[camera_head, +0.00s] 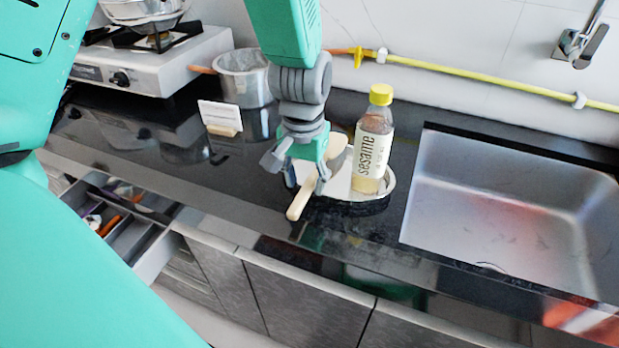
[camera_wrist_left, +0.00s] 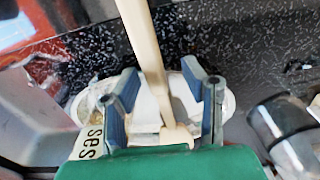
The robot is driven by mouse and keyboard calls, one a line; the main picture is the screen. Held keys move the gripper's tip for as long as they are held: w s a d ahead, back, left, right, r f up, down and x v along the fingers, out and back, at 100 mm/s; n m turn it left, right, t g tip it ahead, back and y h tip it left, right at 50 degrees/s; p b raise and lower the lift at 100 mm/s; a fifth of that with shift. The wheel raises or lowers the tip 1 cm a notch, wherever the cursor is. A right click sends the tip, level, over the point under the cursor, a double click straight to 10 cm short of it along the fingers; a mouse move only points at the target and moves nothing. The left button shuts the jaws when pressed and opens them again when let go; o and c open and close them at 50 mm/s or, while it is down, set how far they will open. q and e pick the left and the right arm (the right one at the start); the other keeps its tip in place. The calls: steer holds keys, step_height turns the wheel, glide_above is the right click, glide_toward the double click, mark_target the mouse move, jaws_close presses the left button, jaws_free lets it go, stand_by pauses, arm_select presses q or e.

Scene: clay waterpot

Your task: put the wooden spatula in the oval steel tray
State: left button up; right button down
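The wooden spatula (camera_head: 302,196) lies tilted across the oval steel tray (camera_head: 386,184), its pale handle sticking out past the tray's front left rim. Part of its head shows right of my left gripper. My left gripper (camera_head: 298,170) is above the tray's left part with its fingers apart. In the left wrist view, the spatula (camera_wrist_left: 147,55) passes between the open fingers (camera_wrist_left: 165,95), with gaps on both sides. The tray's rim (camera_wrist_left: 228,103) shows below and beside the fingers. My gripper hides much of the tray. My right gripper is not in view.
A sesame bottle (camera_head: 372,145) with a yellow cap stands at the tray's right part. A sink (camera_head: 500,200) is to the right. A pot (camera_head: 243,76), a white card (camera_head: 220,116) and a stove (camera_head: 150,62) are left. An open drawer (camera_head: 120,225) is below.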

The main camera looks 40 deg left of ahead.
arm_select(q)
steer(key=shift+d+r, duration=0.15)
steer(key=shift+r, duration=0.1)
step_height(320, 180, up, 13)
steer(key=p, duration=0.3)
steer(key=shift+s+d, duration=0.1)
steer(key=shift+d, duration=0.15)
steer(key=shift+f, duration=0.1)
